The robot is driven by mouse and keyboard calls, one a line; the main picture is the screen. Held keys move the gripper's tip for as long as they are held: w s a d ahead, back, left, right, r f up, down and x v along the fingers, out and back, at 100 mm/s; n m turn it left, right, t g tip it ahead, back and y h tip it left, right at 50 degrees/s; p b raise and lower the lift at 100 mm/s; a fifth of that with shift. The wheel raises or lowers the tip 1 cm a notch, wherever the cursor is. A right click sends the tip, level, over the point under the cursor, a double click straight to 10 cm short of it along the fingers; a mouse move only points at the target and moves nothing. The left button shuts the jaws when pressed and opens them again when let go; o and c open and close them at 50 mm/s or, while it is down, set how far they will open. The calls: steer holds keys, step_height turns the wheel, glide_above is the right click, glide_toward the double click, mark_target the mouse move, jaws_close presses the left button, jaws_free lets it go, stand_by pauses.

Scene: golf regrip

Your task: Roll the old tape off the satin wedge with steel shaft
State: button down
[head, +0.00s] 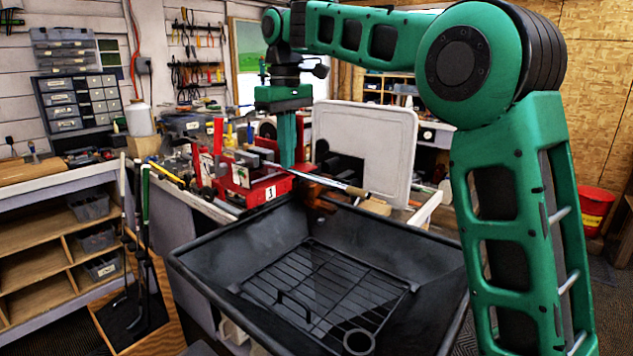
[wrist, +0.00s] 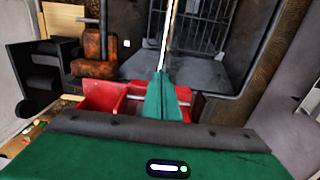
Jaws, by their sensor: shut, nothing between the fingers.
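The club's steel shaft (head: 325,181) lies across a red stand marked 3 (head: 262,192) and reaches right over the back edge of a black basin. A pale stretch shows near its right end, perhaps the old tape. The club head cannot be made out. My gripper (head: 288,166) points down with its green fingers together and empty, at the stand near the shaft. In the wrist view the shaft (wrist: 167,38) runs as a bright line away from the fingertips (wrist: 159,74). I cannot tell whether the fingers touch it.
The black basin (head: 215,262) holds a wire rack (head: 310,285) and a round ring. More clubs stand in a wooden rack (head: 165,290) at left. A white panel (head: 375,130) stands behind the stand. A red bucket (head: 597,208) is at right.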

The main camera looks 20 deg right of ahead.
steer(key=shift+s+d+f, duration=0.1)
steer(key=shift+s+d, duration=0.5)
steer(key=shift+s+d, duration=0.65)
steer(key=shift+s, duration=0.25)
steer(key=shift+s+d, duration=0.6)
steer(key=shift+s, duration=0.25)
steer(key=shift+s+d, duration=0.65)
steer(key=shift+s, duration=0.25)
steer(key=shift+s+d, duration=0.65)
steer(key=shift+s, duration=0.25)
steer(key=shift+s+d, duration=0.4)
steer(key=shift+s, duration=0.2)
steer(key=shift+s+d, duration=0.4)
steer(key=shift+s, duration=0.2)
steer(key=shift+s+d, duration=0.35)
steer(key=shift+d, duration=0.05)
